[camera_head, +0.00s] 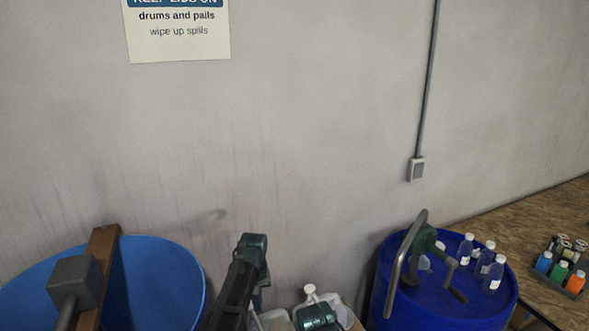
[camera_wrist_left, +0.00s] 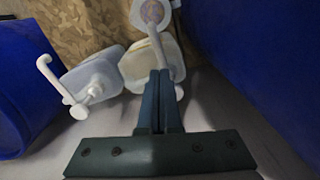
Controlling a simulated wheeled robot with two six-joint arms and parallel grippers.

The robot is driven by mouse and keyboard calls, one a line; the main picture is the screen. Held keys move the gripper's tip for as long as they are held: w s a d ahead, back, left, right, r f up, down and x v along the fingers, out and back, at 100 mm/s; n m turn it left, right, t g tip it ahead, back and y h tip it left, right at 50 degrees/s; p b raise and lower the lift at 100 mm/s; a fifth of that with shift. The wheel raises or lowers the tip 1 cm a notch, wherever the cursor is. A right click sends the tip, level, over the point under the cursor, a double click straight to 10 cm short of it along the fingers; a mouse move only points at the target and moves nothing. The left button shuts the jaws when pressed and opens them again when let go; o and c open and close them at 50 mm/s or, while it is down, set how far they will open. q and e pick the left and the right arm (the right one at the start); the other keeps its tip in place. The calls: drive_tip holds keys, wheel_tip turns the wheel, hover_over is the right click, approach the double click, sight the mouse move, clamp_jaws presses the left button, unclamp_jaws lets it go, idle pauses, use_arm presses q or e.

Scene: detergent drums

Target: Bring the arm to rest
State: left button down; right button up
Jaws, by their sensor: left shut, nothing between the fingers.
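My left arm (camera_head: 245,275) rises dark green from the bottom edge in the head view, between the two blue drums, and bends down in front of some white containers. Its fingertips cannot be made out there. In the left wrist view my left gripper (camera_wrist_left: 161,73) is shut and empty, its two dark fingers pressed together. The fingers overlap a white jug (camera_wrist_left: 140,66) in the picture; I cannot tell whether they touch it.
White jugs with pumps (camera_wrist_left: 93,80) stand close by. An open blue drum (camera_head: 160,285) with a wooden bar (camera_head: 100,250) stands left. A closed blue drum (camera_head: 440,312) right carries a green crank pump (camera_head: 424,240) and bottles (camera_head: 494,273). Behind is a wall (camera_head: 300,130).

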use_arm(q)
drive_tip(key=s+d+f+m+b, duration=0.1)
drive_tip(key=s+f+m+b, duration=0.1)
drive_tip(key=s, duration=0.6)
drive_tip(key=s+d+f+m+b, duration=0.2)
drive_tip(key=s+f, duration=0.1)
drive_tip(key=s, duration=0.5)
drive_tip(key=s+d+f+m+y+b, duration=0.1)
drive_tip(key=s+d+f+m+b, duration=0.1)
drive_tip(key=s, duration=0.5)
drive_tip(key=shift+s+f, duration=0.35)
drive_tip(key=shift+s, duration=0.05)
use_arm(e)
wheel_tip(320, 180, down, 8)
use_arm(q)
drive_tip(key=shift+d, duration=0.1)
use_arm(e)
drive_tip(key=shift+r, duration=0.1)
use_arm(q)
drive_tip(key=shift+d, duration=0.45)
drive_tip(key=shift+a, duration=0.1)
